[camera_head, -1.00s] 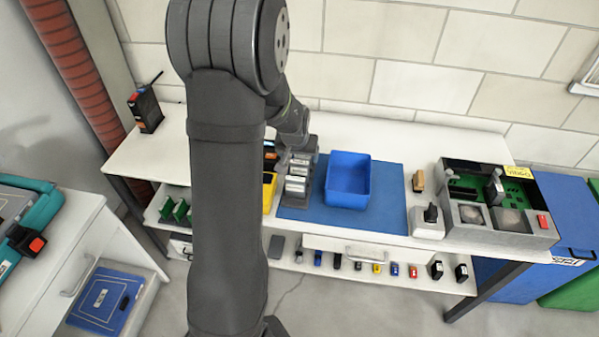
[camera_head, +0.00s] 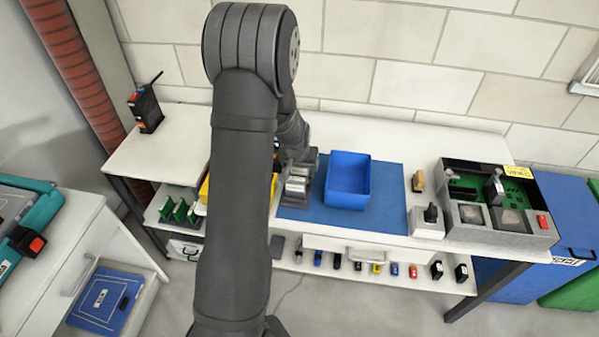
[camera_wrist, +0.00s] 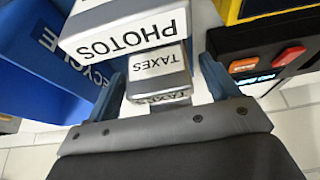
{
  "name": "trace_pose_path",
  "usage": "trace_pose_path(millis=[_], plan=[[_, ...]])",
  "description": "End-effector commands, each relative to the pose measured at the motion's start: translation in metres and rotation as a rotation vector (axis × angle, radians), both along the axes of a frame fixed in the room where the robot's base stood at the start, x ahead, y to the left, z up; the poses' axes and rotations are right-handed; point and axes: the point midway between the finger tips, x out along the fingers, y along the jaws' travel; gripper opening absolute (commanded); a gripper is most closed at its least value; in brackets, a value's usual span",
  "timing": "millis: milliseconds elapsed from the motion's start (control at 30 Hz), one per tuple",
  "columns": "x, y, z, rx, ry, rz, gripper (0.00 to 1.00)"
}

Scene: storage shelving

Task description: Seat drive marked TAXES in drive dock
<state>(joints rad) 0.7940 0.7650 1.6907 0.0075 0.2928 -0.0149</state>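In the wrist view, the silver drive marked TAXES (camera_wrist: 158,68) is between the two fingers of my gripper (camera_wrist: 164,76). A gap shows beside the right finger, and the gripper looks open around the drive. A silver drive marked PHOTOS (camera_wrist: 125,28) is just beyond it and partly overlaps it. In the head view, silver drives (camera_head: 297,186) stand in a grey holder at the left of the blue mat; their labels are unreadable and my arm hides the gripper. A black device with orange and red buttons (camera_wrist: 268,62) is at the right of the wrist view; I cannot tell whether it is the dock.
A blue bin (camera_head: 348,158) stands on the blue mat (camera_head: 390,215), right of the drives. A yellow bin (camera_wrist: 250,8) is near the black device. An open case with a green board (camera_head: 470,185) is at the bench's right. White bench top is clear behind the mat.

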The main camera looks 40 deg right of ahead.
Motion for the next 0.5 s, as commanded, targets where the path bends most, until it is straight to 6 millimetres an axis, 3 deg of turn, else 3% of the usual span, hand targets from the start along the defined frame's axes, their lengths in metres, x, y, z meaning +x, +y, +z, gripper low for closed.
trace_pose_path(millis=[33, 267, 500], plan=[[0.0, 0.0, 0.0001, 0.0, 0.0, 0.0, 0.72], [-0.0001, 0.0001, 0.0001, 0.0, 0.0, 0.0, 0.27], [0.0, 0.0, 0.0009, -0.001, -0.001, 0.0, 0.26]])
